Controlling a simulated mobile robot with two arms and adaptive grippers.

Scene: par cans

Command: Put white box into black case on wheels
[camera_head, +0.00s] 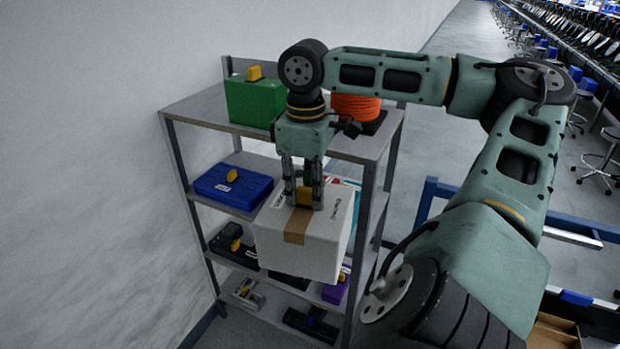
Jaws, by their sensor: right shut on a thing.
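A white box (325,245) with a brown tape strip and a yellow top piece hangs in front of the shelf's middle level. My right gripper (304,198) points down and is shut on the yellow piece at the box's top. The box looks level and covers part of the shelves behind it. I cannot make out a black case on wheels for certain. My left gripper is not in view.
A grey metal shelf (200,109) stands against the wall. It holds a green case (254,101), an orange reel (355,107), a blue case (232,187) and dark items lower down. A blue frame (573,229) stands at the right, with a brown open box (552,331) below.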

